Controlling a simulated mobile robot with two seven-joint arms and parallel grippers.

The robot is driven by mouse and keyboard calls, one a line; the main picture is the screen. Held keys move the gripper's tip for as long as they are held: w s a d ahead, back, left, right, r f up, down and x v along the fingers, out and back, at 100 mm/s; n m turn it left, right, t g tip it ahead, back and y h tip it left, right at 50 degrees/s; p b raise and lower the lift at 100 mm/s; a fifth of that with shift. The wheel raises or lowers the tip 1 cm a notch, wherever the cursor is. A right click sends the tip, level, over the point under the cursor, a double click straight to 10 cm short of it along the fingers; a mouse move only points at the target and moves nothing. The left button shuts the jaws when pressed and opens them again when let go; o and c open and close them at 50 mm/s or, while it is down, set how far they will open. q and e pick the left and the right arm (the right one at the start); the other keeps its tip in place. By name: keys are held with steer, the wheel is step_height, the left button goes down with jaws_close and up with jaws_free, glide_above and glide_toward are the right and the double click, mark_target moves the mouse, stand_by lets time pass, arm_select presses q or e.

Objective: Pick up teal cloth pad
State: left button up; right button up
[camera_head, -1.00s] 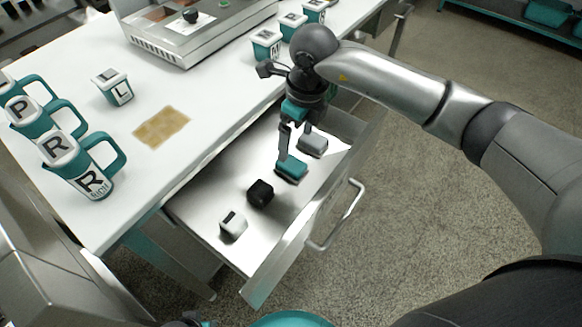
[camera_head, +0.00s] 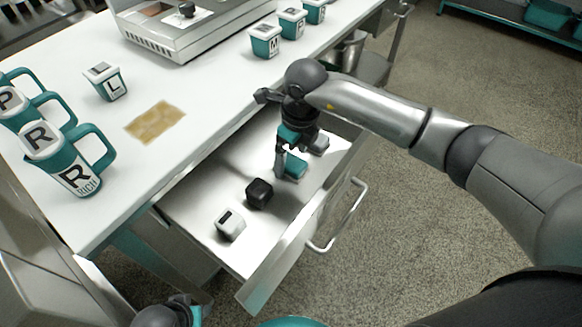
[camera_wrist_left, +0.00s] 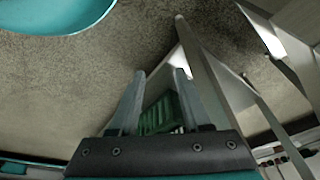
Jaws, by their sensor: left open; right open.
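The teal cloth pad (camera_head: 297,167) lies in the open drawer (camera_head: 205,180) in the head view. My right gripper (camera_head: 289,161) is down in the drawer at the pad, with one finger along the pad's left side. The other finger is mostly hidden, and I cannot tell whether either finger touches the pad. The right jaws are open. My left gripper (camera_wrist_left: 160,76) is open and empty in the left wrist view, away from the pad, with floor and a drawer edge beyond it.
A grey pad (camera_head: 320,143) sits just right of the gripper. The drawer's front wall and handle (camera_head: 344,222) are close by. Mugs (camera_head: 70,165) stand on the worktop.

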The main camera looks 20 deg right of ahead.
arm_select(q)
steer(key=shift+w+r+b, duration=0.15)
steer(key=shift+w+r, duration=0.05)
steer(key=shift+r, duration=0.3)
steer(key=shift+w+r+b, duration=0.15)
steer(key=shift+w+r, duration=0.05)
steer(key=shift+r, duration=0.3)
arm_select(e)
steer(key=shift+w+a+f, duration=0.1)
steer(key=shift+f, duration=1)
steer(key=shift+c, duration=0.4)
steer(key=c, duration=1.4)
